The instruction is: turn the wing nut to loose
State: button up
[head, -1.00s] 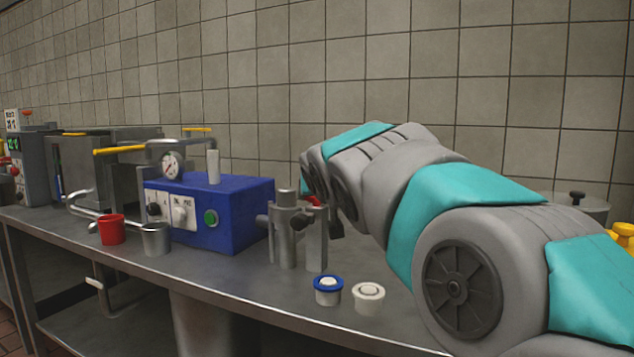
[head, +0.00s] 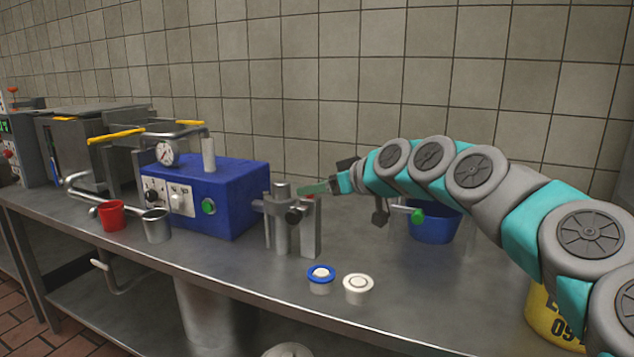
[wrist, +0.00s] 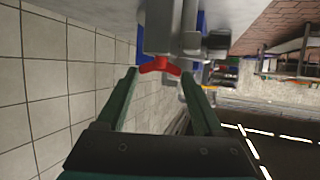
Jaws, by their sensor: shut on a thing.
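The red wing nut (wrist: 160,66) shows in the wrist view on a grey metal part (wrist: 160,35), its two wings spread sideways. My gripper (wrist: 159,73) has its long green fingers on either side of the wing nut, shut on its wings. In the head view my gripper (head: 318,187) reaches in from the right at the top of the grey metal fitting (head: 282,225), beside the blue machine (head: 215,190).
A red cup (head: 112,222) and a metal cup (head: 156,232) stand left. A blue bucket (head: 436,228) is behind my arm. Tiled wall is behind.

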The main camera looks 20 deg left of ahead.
jog(key=shift+w+d+f+n+g+y, duration=0.1)
jog(key=shift+w+n+g+y, duration=0.1)
jog(key=shift+n+g, duration=0.55)
jog(key=shift+w+d+r+n+g+y, duration=0.1)
jog(key=shift+w+n+g+y, duration=0.15)
jog(key=shift+n+g, duration=0.5)
jog(key=shift+w+f+n+g+y, duration=0.1)
jog(key=shift+w+n+g+y, duration=0.1)
jog(key=shift+n+g, duration=0.55)
jog(key=shift+w+n+g, duration=0.1)
jog(key=shift+n+g, duration=0.25)
jog(key=shift+g, duration=0.4)
jog(key=shift+f+n+g, duration=0.1)
jog(key=shift+n+g, duration=0.2)
jog(key=shift+w+n+g, duration=0.15)
jog(key=shift+n+g, duration=0.25)
jog(key=shift+g, duration=0.1)
jog(key=shift+n+g, duration=0.3)
